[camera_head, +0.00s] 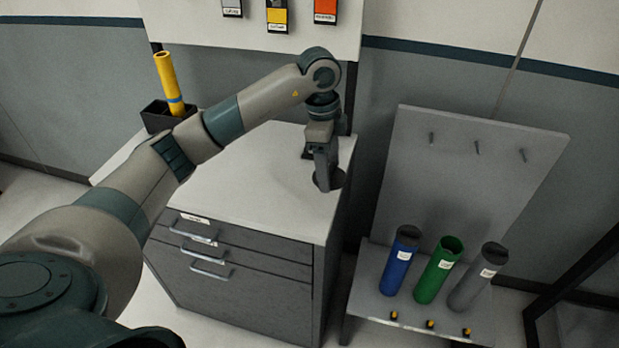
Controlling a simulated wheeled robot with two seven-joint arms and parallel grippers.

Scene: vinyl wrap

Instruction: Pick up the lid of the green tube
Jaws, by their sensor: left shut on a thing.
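The green tube (438,272) stands upright on the low shelf at the right, between the blue tube (399,262) and the grey tube (477,279). Its top looks open and shows a green inside, while the blue and grey tubes have dark tops. My left gripper (324,181) points down over the right part of the cabinet top. It is shut on a dark round lid (338,179), which is at or just above the white surface. The fingers hide part of the lid. My right gripper is out of view.
The cabinet's white top (262,185) is mostly clear. A black holder (158,117) with a yellow roll (168,80) stands at its back left. A grey pegboard (470,165) rises behind the tubes. Small yellow-and-black items (430,324) sit along the shelf's front edge.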

